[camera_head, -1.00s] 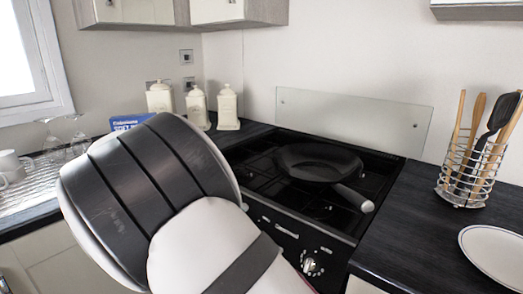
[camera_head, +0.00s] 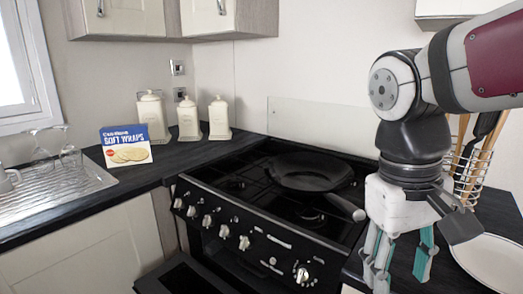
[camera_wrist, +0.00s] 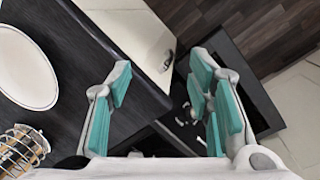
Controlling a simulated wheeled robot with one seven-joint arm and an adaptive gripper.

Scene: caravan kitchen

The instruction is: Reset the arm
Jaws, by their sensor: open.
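My gripper (camera_head: 395,262) hangs pointing down at the right of the head view, over the front edge of the counter right of the stove. Its teal-padded fingers are spread apart and hold nothing. In the wrist view my gripper (camera_wrist: 160,105) is open, with the dark counter edge and the floor below showing between the fingers. My arm comes in from the upper right and hides part of the utensil holder (camera_head: 470,180).
A black pan (camera_head: 310,172) sits on the stove (camera_head: 255,210); the oven door (camera_head: 190,275) appears lowered. A white plate (camera_head: 492,262) lies on the right counter. Three cream canisters (camera_head: 188,120) and a wraps box (camera_head: 126,147) stand at the back left. Glasses (camera_head: 65,150) stand by the sink.

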